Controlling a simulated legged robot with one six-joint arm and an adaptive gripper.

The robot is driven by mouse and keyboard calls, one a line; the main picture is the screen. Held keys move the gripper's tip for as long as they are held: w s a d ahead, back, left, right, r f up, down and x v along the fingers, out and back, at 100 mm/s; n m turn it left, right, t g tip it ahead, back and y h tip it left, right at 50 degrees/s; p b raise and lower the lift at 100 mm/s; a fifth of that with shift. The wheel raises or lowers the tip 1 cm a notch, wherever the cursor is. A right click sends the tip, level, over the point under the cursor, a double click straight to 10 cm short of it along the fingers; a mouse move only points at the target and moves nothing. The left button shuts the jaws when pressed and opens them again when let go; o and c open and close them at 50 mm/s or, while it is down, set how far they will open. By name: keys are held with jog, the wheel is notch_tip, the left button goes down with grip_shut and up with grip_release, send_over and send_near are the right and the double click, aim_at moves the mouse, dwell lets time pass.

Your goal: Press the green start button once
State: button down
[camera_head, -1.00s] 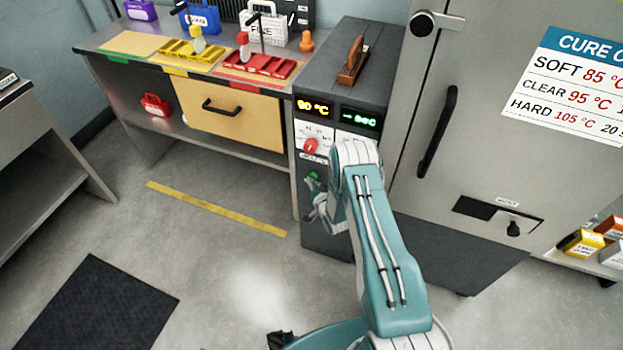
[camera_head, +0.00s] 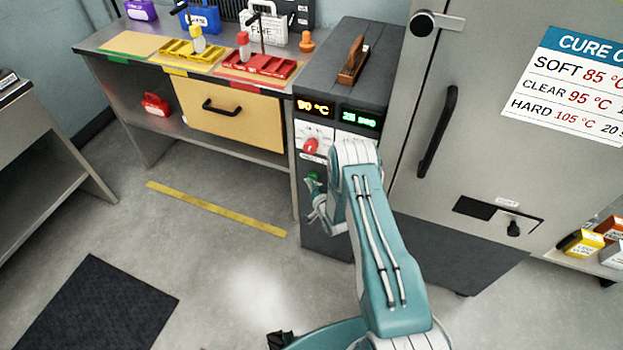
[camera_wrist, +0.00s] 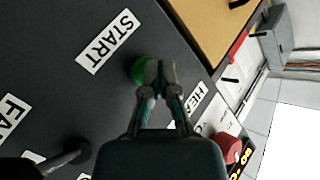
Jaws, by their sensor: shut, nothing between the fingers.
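The green start button (camera_wrist: 138,70) is on the dark panel in the wrist view, beside a white START label (camera_wrist: 108,42). My gripper (camera_wrist: 158,68) is shut and empty, with its fingertips at the button and covering part of it. I cannot tell whether they touch it or how far it is pressed. In the head view the green button (camera_head: 313,180) shows small on the front of the dark control cabinet (camera_head: 320,225), and my gripper (camera_head: 316,200) is just below it, partly hidden by my arm.
Above the button are a red knob (camera_head: 311,145), an orange display reading 90 °C (camera_head: 315,107) and a green display (camera_head: 359,118). A large grey oven door (camera_head: 480,130) stands to the right. A workbench with a yellow drawer (camera_head: 228,115) stands left.

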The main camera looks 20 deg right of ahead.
jog(key=shift+s+a, duration=0.3)
jog(key=shift+s, duration=0.15)
jog(key=s+a, duration=0.1)
jog(key=s, duration=0.1)
jog(key=s+a, duration=0.2)
dwell(0.5)
dwell(0.7)
